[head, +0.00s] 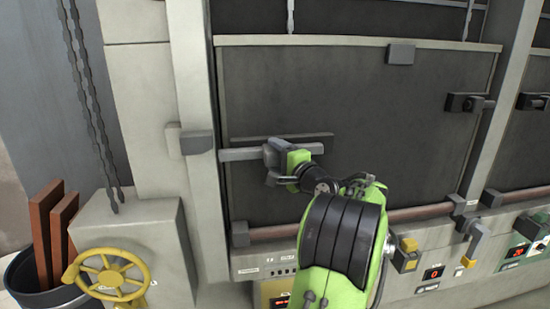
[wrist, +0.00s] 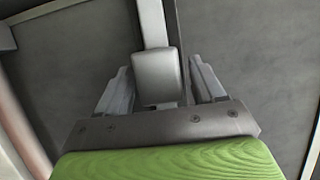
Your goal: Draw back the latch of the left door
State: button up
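The left door (head: 350,95) is a large dark panel in a pale frame. Its latch (head: 240,154) is a grey bar lying across the door's left side, its left end at the door's edge. A grey keeper block (head: 197,143) sits on the frame just left of that end. The fingertips' far ends are partly hidden.
A yellow handwheel (head: 107,274) and a bucket (head: 45,285) with brick-red slabs stand at lower left. Chains (head: 88,95) hang at left. A control panel (head: 430,275) with levers runs below the doors. A reddish rod (head: 400,215) crosses the door's bottom.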

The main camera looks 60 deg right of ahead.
jog(key=shift+w+a, duration=0.1)
jog(key=shift+a, duration=0.05)
jog(key=b+v, duration=0.4)
jog(key=v, duration=1.1)
jog(key=shift+s+a, duration=0.2)
jog(key=shift+s, duration=0.15)
